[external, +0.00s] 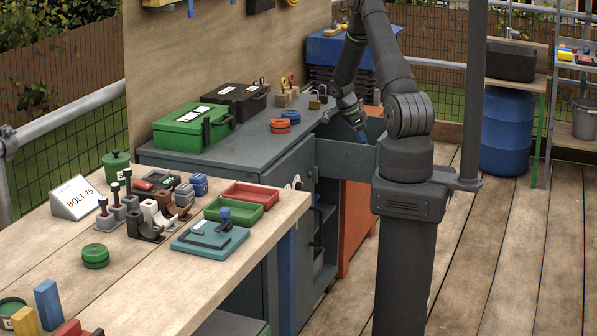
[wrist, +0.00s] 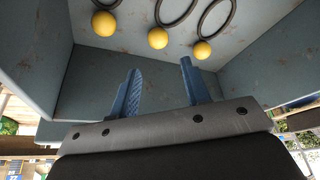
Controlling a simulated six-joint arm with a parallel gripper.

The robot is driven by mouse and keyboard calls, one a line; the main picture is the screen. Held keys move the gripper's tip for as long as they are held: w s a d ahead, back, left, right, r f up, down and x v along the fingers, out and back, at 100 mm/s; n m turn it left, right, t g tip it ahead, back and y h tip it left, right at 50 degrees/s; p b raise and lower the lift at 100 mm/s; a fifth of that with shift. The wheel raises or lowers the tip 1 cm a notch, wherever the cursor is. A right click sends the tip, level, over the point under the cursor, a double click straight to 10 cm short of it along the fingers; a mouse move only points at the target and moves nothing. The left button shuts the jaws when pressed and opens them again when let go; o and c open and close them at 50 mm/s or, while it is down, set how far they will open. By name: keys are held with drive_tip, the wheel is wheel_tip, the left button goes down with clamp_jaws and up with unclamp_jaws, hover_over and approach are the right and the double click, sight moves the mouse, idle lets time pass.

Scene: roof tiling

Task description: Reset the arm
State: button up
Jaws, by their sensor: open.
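My gripper (external: 361,134) is low at the open drawer (external: 345,160) of the grey cabinet (external: 265,160) in the external view. In the wrist view its two blue fingers (wrist: 162,90) are spread apart with nothing between them. Beyond the fingertips, several yellow balls with dark rings (wrist: 158,38) lie on the drawer's grey floor, apart from the fingers. My arm reaches down from above the drawer, and the drawer's front panel hides part of its inside in the external view.
A green case (external: 192,125) and a black case (external: 238,98) stand on the cabinet top with orange and blue rings (external: 285,121). A padlock (external: 315,101) sits near my arm. A wooden bench (external: 160,275) with trays and tools is in front. Drawer walls surround my fingers.

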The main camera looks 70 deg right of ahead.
drive_tip(key=x, duration=0.7)
drive_tip(key=shift+w+a+f, duration=0.2)
drive_tip(key=shift+w+f, duration=0.05)
drive_tip(key=shift+f, duration=0.2)
wheel_tip(320, 180, up, 34)
drive_tip(key=w+a+n+t+h, duration=0.1)
drive_tip(key=w+a+n+t, duration=0.2)
drive_tip(key=w+a+n, duration=0.3)
drive_tip(key=w+n, duration=0.2)
drive_tip(key=w, duration=0.2)
drive_tip(key=shift+w+a+f+n+h, duration=0.25)
drive_tip(key=shift+w+n+h, duration=0.05)
drive_tip(key=shift+n+h, duration=0.1)
